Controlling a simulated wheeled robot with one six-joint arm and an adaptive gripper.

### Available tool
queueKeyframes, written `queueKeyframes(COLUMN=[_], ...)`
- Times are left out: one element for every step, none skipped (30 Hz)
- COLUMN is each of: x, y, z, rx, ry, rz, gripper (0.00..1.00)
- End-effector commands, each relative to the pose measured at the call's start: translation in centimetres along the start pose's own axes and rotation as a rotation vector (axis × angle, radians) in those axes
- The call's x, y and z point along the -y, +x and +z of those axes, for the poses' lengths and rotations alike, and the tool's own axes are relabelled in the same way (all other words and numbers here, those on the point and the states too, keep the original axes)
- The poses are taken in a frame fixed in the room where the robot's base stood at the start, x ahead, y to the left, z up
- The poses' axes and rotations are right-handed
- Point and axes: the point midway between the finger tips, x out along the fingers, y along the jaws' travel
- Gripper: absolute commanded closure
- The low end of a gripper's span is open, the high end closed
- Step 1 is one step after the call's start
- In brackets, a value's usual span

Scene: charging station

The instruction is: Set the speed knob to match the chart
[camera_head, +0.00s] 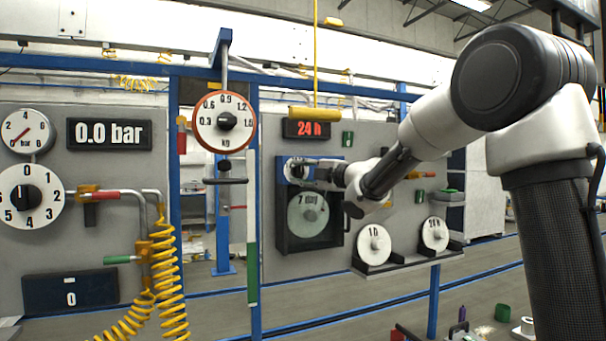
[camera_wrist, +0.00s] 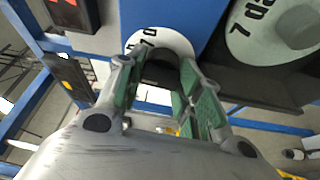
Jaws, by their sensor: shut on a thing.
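The speed knob is a black knob (camera_wrist: 160,66) on a small white dial (camera_wrist: 166,39) set in a blue panel (camera_wrist: 180,12); only part of the dial's lettering shows. My gripper (camera_wrist: 158,82) has its green-padded fingers on both sides of the knob and is shut on it. In the head view my gripper (camera_head: 312,172) reaches the blue panel from the right and hides much of the dial. The mounted chart (camera_head: 307,212) is a pale disc marked "7 day" in a dark case below; it also shows in the wrist view (camera_wrist: 262,40).
A red display (camera_head: 306,128) above reads "24 h". Two spare white discs (camera_head: 374,245) (camera_head: 435,234) stand on a shelf at the lower right. A hanging kg scale (camera_head: 224,121), bar gauges and yellow coiled hoses (camera_head: 165,275) are at the left.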

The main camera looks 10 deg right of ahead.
Motion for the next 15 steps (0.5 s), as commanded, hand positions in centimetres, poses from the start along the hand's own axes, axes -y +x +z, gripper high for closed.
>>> queueKeyframes(x=[0.17,0.20,0.21,0.21,0.23,0.25,0.26,0.29,0.34,0.35,0.39,0.42,0.42,0.43,0.46], y=[0.01,0.01,0.01,0.01,0.01,0.02,0.02,0.04,0.05,0.06,0.06,0.05,0.05,0.04,0.05], z=[-0.02,-0.03,-0.01,-0.03,-0.01,-0.02,-0.02,-0.04,-0.05,-0.07,-0.08,-0.06,-0.07,-0.06,-0.07], rx=[0.000,0.000,0.000,-0.001,0.000,0.000,0.000,0.000,0.000,-0.001,0.000,0.000,0.000,0.000,0.001], ry=[0.029,0.049,0.077,0.099,0.124,0.156,0.183,0.208,0.244,0.271,0.297,0.333,0.358,0.386,0.420], rz=[0.010,0.017,0.029,0.039,0.048,0.062,0.073,0.083,0.097,0.109,0.119,0.134,0.145,0.156,0.170], gripper=[0.88,0.88,0.88,0.88,0.88,0.88,0.88,0.88,0.88,0.88,0.88,0.88,0.88,0.88,0.88])
